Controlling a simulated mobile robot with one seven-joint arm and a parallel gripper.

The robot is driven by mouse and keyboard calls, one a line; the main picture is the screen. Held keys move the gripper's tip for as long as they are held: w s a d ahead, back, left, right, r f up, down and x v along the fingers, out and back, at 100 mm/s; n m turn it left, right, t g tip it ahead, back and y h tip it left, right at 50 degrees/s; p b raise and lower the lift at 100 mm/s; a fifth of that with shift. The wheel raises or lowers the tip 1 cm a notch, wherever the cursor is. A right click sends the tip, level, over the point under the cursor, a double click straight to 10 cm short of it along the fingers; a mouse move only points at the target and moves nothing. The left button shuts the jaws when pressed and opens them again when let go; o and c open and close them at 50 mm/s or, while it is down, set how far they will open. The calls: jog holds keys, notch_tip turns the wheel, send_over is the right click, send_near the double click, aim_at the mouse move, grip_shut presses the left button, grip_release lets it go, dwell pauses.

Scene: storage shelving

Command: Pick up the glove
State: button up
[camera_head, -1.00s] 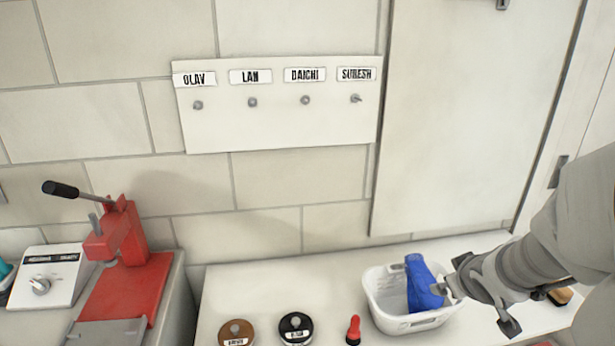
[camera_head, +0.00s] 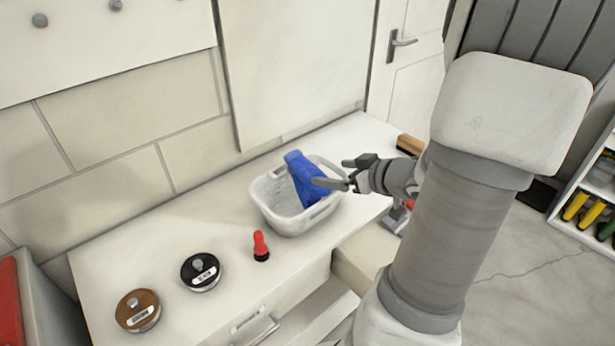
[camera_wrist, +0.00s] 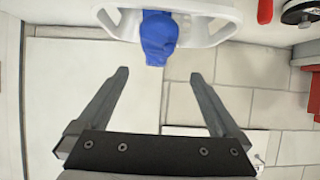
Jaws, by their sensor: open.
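The blue glove (camera_head: 303,178) lies draped in the white basket (camera_head: 296,222), its upper end rising above the rim at the back. It also shows in the wrist view (camera_wrist: 158,36), hanging past the basket's edge (camera_wrist: 212,20). My gripper (camera_head: 336,173) is at the right side of the basket, level with the glove, with its fingers pointing toward it. In the wrist view my gripper (camera_wrist: 158,75) is open and empty. The glove's lower end lies ahead of the gap between the fingertips. I cannot tell whether a finger touches the glove.
On the white counter (camera_head: 165,235) stand a red-and-black stamp-like object (camera_head: 260,246), a black round tin (camera_head: 200,271) and a brown one (camera_head: 137,310). A brush-like object (camera_head: 410,145) lies behind my gripper. A drawer (camera_head: 300,325) below is open. A wall rises behind.

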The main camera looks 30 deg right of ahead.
aim_at(309, 167)
jog(key=b+x, duration=0.1)
jog(key=x, duration=0.5)
jog(key=shift+w+b, duration=0.1)
jog(key=shift+b, duration=0.2)
jog(key=shift+w+f+b, duration=0.35)
jog(key=shift+w+f, duration=0.1)
jog(key=shift+f, duration=0.05)
jog(key=b+x, duration=0.1)
jog(key=x, duration=0.3)
jog(key=shift+d+f+b, duration=0.15)
jog(key=shift+b, duration=0.15)
jog(key=c, duration=1.5)
jog(key=shift+r+p, duration=0.4)
jog(key=shift+r, duration=0.25)
notch_tip(309, 167, up, 4)
jog(key=shift+d+f+p, duration=0.1)
jog(key=shift+p, duration=1)
jog(key=s+d+r+p, duration=0.1)
jog(key=s+d+r, duration=0.1)
jog(key=s, duration=0.1)
jog(key=s+d+r+p, duration=0.1)
jog(key=s+d+r, duration=0.1)
jog(key=s, duration=0.1)
jog(key=s+d+r+p, duration=0.2)
jog(key=s, duration=0.1)
jog(key=shift+s+d, duration=0.15)
jog(key=shift+s, duration=0.2)
jog(key=shift+w, duration=0.1)
